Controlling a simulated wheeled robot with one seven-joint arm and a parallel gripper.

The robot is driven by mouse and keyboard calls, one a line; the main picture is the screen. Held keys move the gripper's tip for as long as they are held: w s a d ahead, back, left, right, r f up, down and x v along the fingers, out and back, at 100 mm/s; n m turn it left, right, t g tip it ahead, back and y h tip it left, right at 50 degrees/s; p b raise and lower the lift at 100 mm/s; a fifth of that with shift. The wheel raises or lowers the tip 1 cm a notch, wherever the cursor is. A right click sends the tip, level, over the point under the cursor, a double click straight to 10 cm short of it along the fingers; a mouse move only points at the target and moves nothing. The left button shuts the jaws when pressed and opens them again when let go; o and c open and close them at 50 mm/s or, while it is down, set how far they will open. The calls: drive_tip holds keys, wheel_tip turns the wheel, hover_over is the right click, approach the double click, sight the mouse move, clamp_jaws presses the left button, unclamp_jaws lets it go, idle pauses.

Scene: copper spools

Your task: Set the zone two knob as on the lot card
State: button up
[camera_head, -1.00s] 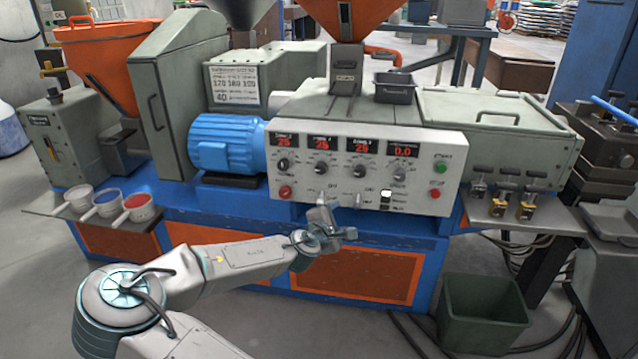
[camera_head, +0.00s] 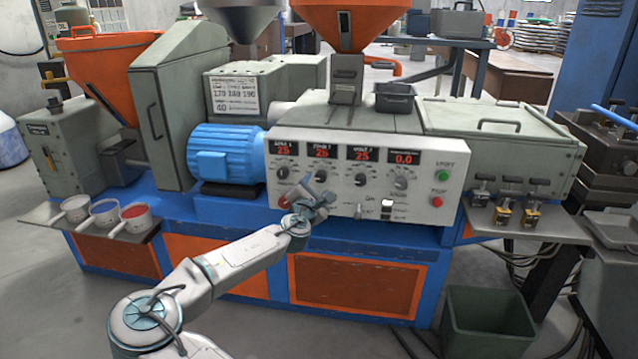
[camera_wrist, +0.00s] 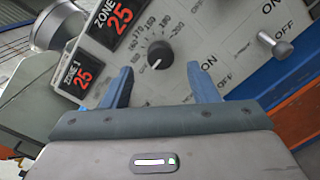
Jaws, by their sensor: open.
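The zone two knob (camera_wrist: 160,54) is a round black dial in the wrist view, with a printed number scale around it and a pale mark at its lower left. My gripper (camera_wrist: 160,68) is open, its blue fingers spread on either side of the knob's line, apparently short of it. In the head view my gripper (camera_head: 318,190) is in front of the panel and partly covers the knob (camera_head: 320,177). The zone two display (camera_wrist: 120,15) reads 25.
The zone one display (camera_wrist: 82,76) also reads 25. The zone three knob (camera_head: 360,179) and another dial (camera_head: 400,183) are to the right. A red button (camera_head: 284,202) lies close below left of my gripper, and toggle levers (camera_wrist: 275,45) stick out from the panel.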

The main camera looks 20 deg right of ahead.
sight(320, 178)
drive_tip(key=shift+x, duration=2.2)
drive_tip(key=c, duration=1)
